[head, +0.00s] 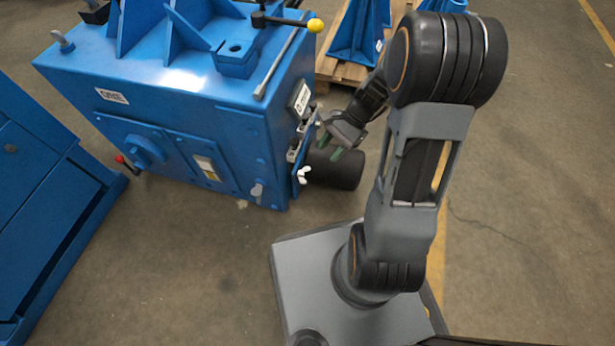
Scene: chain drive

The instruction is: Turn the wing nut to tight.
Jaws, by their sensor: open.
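A small white wing nut (303,174) sticks out low on the right side of the blue machine (180,90). My gripper (329,149) is a little above and to the right of the wing nut in the picture, close to the machine's side. Its two fingers with greenish tips are apart, and I see nothing between them. I cannot tell how tight the wing nut is.
A dark cylinder (338,169) lies beside the machine, below my gripper. A lever with a yellow knob (315,25) juts from the machine's top. Another blue cabinet (40,220) stands at left. A wooden pallet (345,70) is behind. Floor at right is clear.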

